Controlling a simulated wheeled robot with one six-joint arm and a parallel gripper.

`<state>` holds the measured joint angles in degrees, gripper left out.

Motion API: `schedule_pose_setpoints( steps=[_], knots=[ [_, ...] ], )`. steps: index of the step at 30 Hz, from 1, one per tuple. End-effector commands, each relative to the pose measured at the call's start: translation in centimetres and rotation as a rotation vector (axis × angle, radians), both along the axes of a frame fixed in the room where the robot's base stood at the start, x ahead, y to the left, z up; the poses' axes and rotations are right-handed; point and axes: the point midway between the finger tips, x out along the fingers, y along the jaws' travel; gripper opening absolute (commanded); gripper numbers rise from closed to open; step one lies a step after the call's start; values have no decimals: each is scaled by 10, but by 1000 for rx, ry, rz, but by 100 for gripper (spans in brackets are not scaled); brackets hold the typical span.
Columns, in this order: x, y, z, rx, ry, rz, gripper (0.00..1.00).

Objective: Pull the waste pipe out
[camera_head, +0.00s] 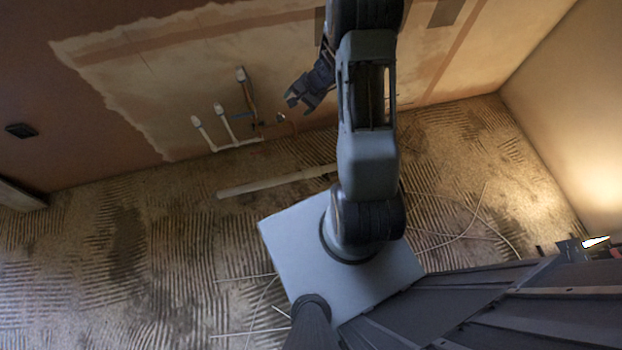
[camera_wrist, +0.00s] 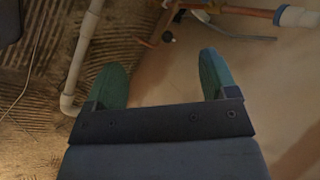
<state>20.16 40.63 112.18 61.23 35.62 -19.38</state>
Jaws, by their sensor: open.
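A long cream pipe (camera_head: 275,183) lies on the floor near the foot of the wall; its right end is hidden behind my arm. Two white pipe stubs (camera_head: 205,132) with a joined run stand at the wall to the left. I cannot tell for sure which is the waste pipe. A white pipe (camera_wrist: 82,50) with an elbow at its end shows at left in the wrist view, beside the left finger and apart from it. My gripper (camera_head: 298,103) is open and empty, near the wall; its green fingers (camera_wrist: 163,68) are spread in the wrist view.
Copper pipes (camera_wrist: 230,11) with a blue and white fitting (camera_wrist: 295,16) show at the top of the wrist view. A capped copper pipe (camera_head: 245,88) stands on the wall. Loose thin cables (camera_head: 455,230) lie on the ridged floor. The left floor is mostly clear.

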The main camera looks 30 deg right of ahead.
Motion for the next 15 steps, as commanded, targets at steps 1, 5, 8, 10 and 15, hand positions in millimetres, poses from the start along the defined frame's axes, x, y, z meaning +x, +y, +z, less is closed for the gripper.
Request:
schedule_pose_setpoints(
  steps=[1,5,8,10,15],
  knots=[
    [-1,-13,-64,29,37,-84,79],
    [-10,-39,-168,74,103,-280,79],
    [-25,-53,-238,95,153,-411,79],
    [-38,-59,-278,104,185,-487,79],
    [-65,-68,-346,115,246,-618,79]
  ],
)
